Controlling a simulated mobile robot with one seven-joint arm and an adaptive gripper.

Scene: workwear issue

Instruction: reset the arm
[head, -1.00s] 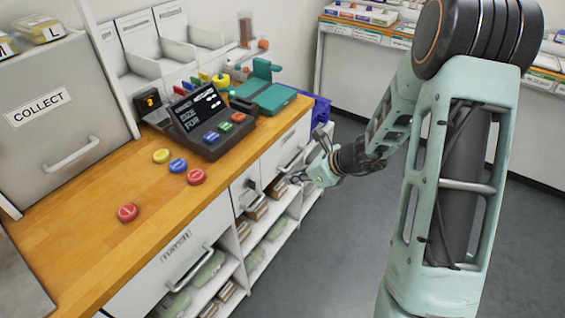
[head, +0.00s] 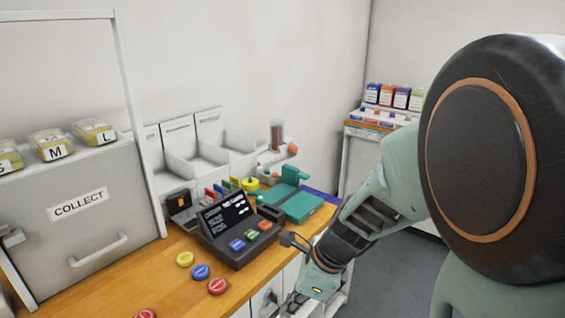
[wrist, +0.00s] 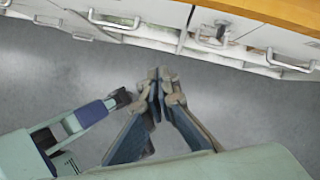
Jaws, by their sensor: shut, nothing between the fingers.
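My gripper (wrist: 160,84) shows in the wrist view with its two fingers together, shut and empty. It points over bare grey floor, apart from the white drawer fronts (wrist: 150,12) along the top of that view. In the head view my arm crosses the right side, with its large dark joint close to the camera. The wrist end hangs beside the front edge of the wooden counter (head: 120,275). The fingertips are cut off or hidden at the bottom of the head view.
On the counter stand a dark terminal (head: 228,228) with coloured buttons, a teal device (head: 295,203), and loose round discs such as a blue one (head: 201,272). A grey COLLECT cabinet (head: 85,215) is at left. The floor (head: 400,270) right of the counter is clear.

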